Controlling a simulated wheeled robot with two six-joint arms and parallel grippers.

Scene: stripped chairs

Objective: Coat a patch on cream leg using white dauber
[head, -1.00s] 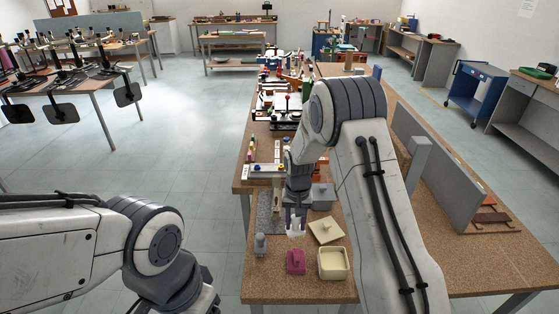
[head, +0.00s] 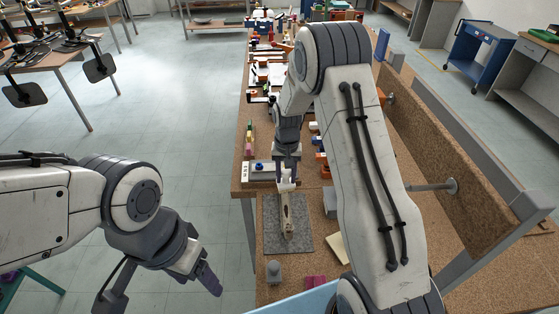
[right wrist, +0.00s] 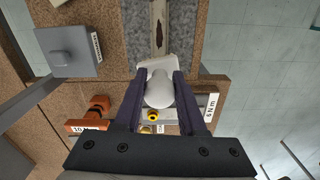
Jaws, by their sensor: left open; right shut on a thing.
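The cream leg (head: 287,222) lies lengthwise on a grey mat (head: 304,241) in the head view. In the right wrist view the leg (right wrist: 158,15) shows a dark brown, worn-looking patch at the top. My right gripper (head: 286,178) is over the far end of the leg. It is shut on the white dauber (right wrist: 159,88), which sits between both fingers in the right wrist view. I cannot tell whether the dauber touches the leg. My left gripper (head: 158,288) is open and empty, left of the bench over the floor.
A grey lidded box (right wrist: 70,48) stands beside the mat. A grey pot (head: 274,271), a pink container (head: 315,281) and a cream lid (head: 337,249) are at the near end. Tool racks and labelled blocks (head: 259,170) crowd the bench beyond the mat.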

